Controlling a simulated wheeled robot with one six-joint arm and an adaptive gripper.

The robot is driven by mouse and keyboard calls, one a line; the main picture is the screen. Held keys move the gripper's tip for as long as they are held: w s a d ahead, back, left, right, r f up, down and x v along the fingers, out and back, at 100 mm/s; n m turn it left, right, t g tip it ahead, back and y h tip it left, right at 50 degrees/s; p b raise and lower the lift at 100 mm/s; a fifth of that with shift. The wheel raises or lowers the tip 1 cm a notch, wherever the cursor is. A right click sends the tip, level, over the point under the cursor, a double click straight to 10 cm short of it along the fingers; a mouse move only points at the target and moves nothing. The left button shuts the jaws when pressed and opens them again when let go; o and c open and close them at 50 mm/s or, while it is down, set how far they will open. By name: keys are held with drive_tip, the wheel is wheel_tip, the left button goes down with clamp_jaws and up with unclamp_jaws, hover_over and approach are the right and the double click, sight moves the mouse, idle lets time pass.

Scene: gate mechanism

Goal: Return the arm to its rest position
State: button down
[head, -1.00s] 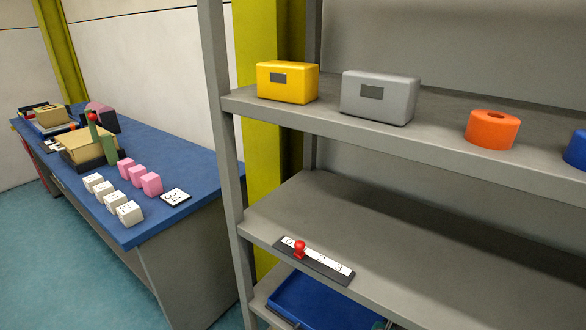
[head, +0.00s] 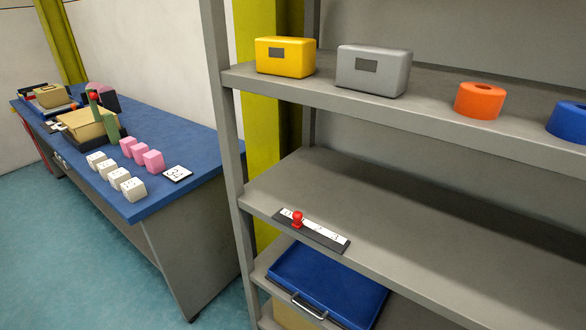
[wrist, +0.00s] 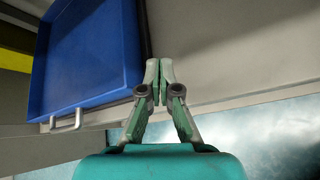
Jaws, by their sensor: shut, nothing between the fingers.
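My gripper (wrist: 159,82) shows in the wrist view with its green and grey fingers closed together and nothing between them. It points towards a grey surface. The blue tray (wrist: 85,60) with a metal handle lies to the left of the fingers in that view; whether they touch it I cannot tell. My gripper and arm do not show in the head view. There the same blue tray (head: 328,283) sits on a lower level of the grey shelf (head: 420,240).
The shelf's upper board holds a yellow box (head: 285,57), a grey box (head: 373,70), an orange ring (head: 480,100) and a blue ring (head: 568,122). A red knob (head: 297,219) sits on a numbered strip. A blue table (head: 190,150) with several cubes stands left.

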drive_tip(key=s+a+r+m+t+y, duration=0.15)
drive_tip(key=s+m, duration=0.25)
drive_tip(key=s, duration=0.4)
drive_tip(key=s+a+r+m+y, duration=0.1)
drive_tip(key=s+a+m, duration=0.2)
drive_tip(key=s, duration=0.5)
drive_tip(key=s+a+r+m+y, duration=0.15)
drive_tip(key=s+m, duration=0.25)
drive_tip(key=s, duration=0.5)
drive_tip(key=s+a+r+m+t, duration=0.1)
drive_tip(key=s+r+m, duration=0.5)
drive_tip(key=r, duration=0.4)
drive_tip(key=s+r+m+t, duration=0.1)
drive_tip(key=s+r+m, duration=0.6)
drive_tip(key=s+r, duration=0.2)
drive_tip(key=shift+a+r+y, duration=0.35)
drive_tip(key=shift+r+y, duration=0.05)
